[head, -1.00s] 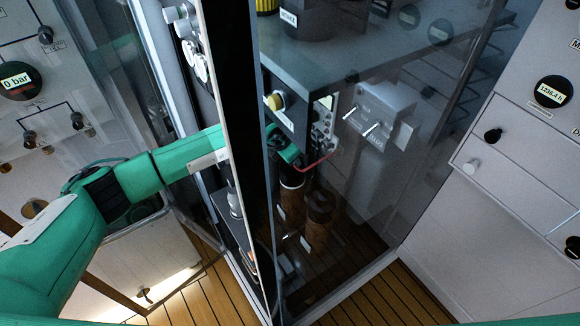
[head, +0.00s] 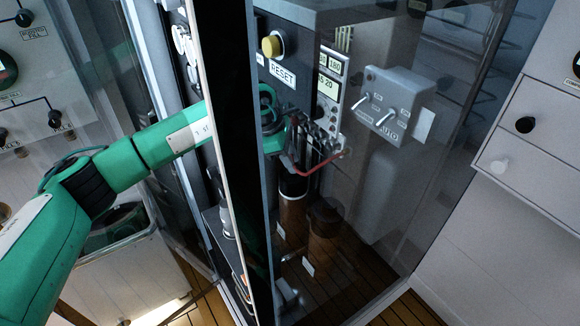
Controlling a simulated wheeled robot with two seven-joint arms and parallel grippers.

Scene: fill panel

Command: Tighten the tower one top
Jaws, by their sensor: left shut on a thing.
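My left arm comes in from the left and reaches behind the door's dark frame into the glass-walled cabinet. My left gripper (head: 308,140) shows through the glass, over the nearer brown tower (head: 292,212). It is shut on what looks like the top of this tower, which the fingers mostly hide. The tower stands upright and has a pale band (head: 293,168) just under the gripper. A second brown tower (head: 323,235) stands to its right, with a dark top. A red hose (head: 318,164) curves beside the gripper. My right gripper is not in view.
The glass door's black edge (head: 247,150) stands close to my left forearm. A panel with a yellow RESET button (head: 272,46) is above the gripper. A grey switch box (head: 391,104) sits to the right. White drawers (head: 535,150) are at the far right.

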